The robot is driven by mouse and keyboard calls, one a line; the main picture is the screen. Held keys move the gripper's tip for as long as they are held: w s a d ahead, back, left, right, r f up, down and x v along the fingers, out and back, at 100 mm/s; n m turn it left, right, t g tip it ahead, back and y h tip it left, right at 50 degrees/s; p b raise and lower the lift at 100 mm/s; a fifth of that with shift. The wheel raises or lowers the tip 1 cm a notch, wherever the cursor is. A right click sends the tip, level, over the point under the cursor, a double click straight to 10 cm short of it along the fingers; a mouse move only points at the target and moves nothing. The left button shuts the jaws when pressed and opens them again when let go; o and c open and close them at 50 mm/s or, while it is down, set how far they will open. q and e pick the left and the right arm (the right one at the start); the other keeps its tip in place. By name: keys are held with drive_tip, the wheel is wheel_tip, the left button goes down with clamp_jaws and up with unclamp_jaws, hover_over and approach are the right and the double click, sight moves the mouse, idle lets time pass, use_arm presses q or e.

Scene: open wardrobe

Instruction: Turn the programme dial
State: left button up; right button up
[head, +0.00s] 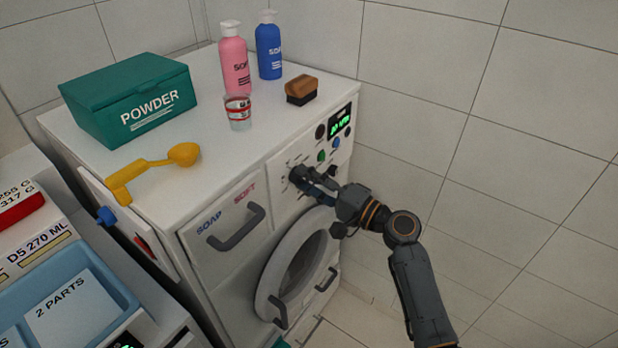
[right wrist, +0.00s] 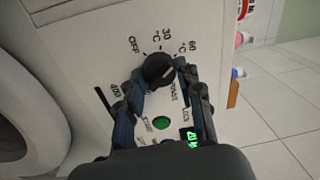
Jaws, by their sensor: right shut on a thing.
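The programme dial (right wrist: 158,67) is a dark round knob on the washing machine's white front panel, with OFF, 30 °C and 60 °C printed around it. A pale mark shows on its face, but I cannot tell exactly which setting it points at. My right gripper (right wrist: 160,76) has a finger on each side of the dial and is shut on it. In the head view the right gripper (head: 308,180) reaches the panel from the right, and its fingers largely hide the dial. My left gripper is not in view.
A green lit display (head: 341,121) and small buttons sit beside the dial. The drawer handle (head: 238,228) and round door (head: 297,262) are close by. A powder box (head: 135,95), yellow scoop (head: 150,170), bottles, cup and brush (head: 301,89) stand on top.

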drive_tip(key=shift+m+p, duration=0.45)
drive_tip(key=shift+m, duration=1.15)
drive_tip(key=o, duration=1.1)
drive_tip(key=shift+o, duration=0.2)
drive_tip(key=v, duration=1.2)
drive_tip(key=shift+s, duration=0.1)
